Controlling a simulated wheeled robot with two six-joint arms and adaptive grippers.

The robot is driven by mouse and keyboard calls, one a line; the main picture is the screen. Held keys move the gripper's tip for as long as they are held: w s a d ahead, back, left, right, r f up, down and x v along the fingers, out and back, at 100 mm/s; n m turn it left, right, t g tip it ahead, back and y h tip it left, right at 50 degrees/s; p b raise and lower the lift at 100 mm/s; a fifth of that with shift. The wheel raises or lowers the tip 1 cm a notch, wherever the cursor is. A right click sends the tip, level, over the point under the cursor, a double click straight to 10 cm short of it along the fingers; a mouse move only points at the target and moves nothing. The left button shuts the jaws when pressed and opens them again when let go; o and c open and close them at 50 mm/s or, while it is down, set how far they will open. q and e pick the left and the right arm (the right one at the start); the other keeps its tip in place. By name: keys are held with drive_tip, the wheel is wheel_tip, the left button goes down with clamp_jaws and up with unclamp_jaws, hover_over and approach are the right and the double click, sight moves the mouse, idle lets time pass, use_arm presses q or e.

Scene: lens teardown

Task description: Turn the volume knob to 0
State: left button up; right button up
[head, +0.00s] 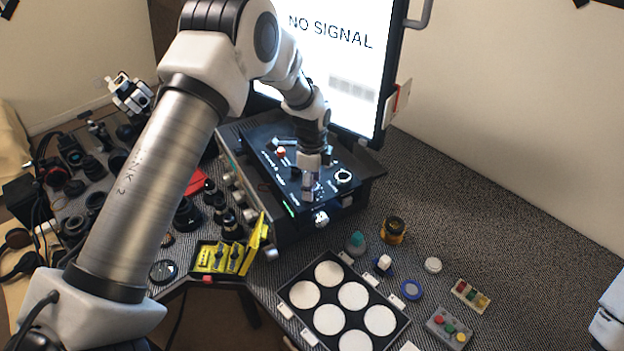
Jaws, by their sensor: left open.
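A black control panel (268,160) sits on top of a dark box-shaped device below the monitor. It carries small white markings, an orange-red knob (281,151), a round white-ringed dial (343,176) and a small green light strip. My left arm comes in from the left, and my left gripper (308,190) points down over the panel's front middle. It is open and hides the part of the panel beneath it. I cannot tell which control is the volume knob, or whether the gripper touches one. My right gripper is not in view.
A monitor (340,50) reading "NO SIGNAL" stands behind the device. In front are a black tray (298,318) with white discs, a yellow tool case (225,257) and small button boxes (448,328). Lenses crowd the left. The grey table (480,220) is clear at right.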

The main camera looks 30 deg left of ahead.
use_arm(q)
drive_tip(key=shift+s, duration=0.1)
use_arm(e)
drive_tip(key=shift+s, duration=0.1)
use_arm(q)
drive_tip(key=shift+c, duration=1)
drive_tip(key=c, duration=0.9)
drive_tip(key=shift+c, duration=0.2)
drive_tip(key=shift+n, duration=0.5)
drive_tip(key=n, duration=1.1)
drive_tip(key=shift+s+d+f, duration=0.1)
